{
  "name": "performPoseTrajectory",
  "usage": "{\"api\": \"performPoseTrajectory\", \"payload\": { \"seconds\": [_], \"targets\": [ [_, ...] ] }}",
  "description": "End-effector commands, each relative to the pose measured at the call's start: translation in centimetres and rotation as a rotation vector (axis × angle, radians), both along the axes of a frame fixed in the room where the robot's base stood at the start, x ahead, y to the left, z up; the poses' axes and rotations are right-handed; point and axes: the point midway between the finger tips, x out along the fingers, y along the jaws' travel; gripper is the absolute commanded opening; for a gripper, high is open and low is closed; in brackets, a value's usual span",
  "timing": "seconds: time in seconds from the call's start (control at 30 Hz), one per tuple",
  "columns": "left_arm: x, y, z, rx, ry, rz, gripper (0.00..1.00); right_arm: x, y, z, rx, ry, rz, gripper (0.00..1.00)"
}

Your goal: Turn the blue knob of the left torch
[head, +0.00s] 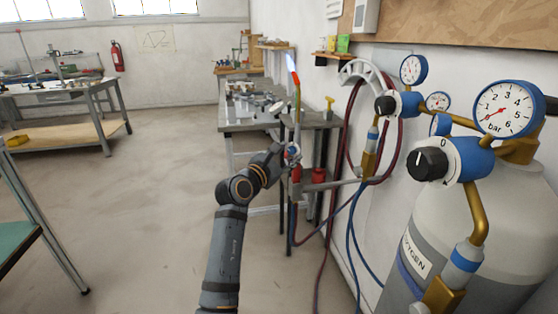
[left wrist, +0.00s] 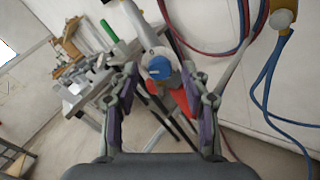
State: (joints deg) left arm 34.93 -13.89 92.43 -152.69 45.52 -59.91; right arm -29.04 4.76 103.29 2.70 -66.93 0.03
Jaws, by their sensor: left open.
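The torch (head: 297,108) stands upright beside the metal workbench in the head view, with a blue-and-pink flame (head: 291,64) at its tip. In the left wrist view its blue knob (left wrist: 160,69) has a pale disc-like part around it and lies between the fingertips of my left gripper (left wrist: 161,80), with red parts just behind it. The fingers stand apart on either side of the knob. I cannot tell whether they touch it. In the head view my left gripper (head: 287,154) is at the torch's lower body and hides most of the knob. My right gripper is not in view.
A grey oxygen cylinder (head: 480,215) with pressure gauges (head: 507,108) and a black knob (head: 428,164) stands at the right. Red and blue hoses (head: 352,235) hang near the torch. The workbench (head: 245,126) is behind.

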Motion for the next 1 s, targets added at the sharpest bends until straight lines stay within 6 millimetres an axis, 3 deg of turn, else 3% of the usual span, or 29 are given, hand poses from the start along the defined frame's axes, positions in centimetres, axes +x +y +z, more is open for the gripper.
{"api": "performPoseTrajectory", "payload": {
  "seconds": [0.3, 0.43, 0.6, 1.0],
  "targets": [
    [-6.6, 3.5, -0.1, 0.001, 0.0, 0.001, 0.47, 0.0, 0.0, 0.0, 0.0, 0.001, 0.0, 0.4],
    [-8.5, 4.6, -0.1, 0.001, -0.003, 0.002, 0.47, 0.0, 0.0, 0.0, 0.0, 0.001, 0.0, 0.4],
    [-9.6, 5.1, -0.1, -0.002, -0.006, 0.0, 0.47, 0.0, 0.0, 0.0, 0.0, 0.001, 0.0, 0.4],
    [-9.6, 5.1, -0.1, -0.002, -0.007, 0.001, 0.47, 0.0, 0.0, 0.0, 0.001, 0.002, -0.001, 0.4]
  ]
}}
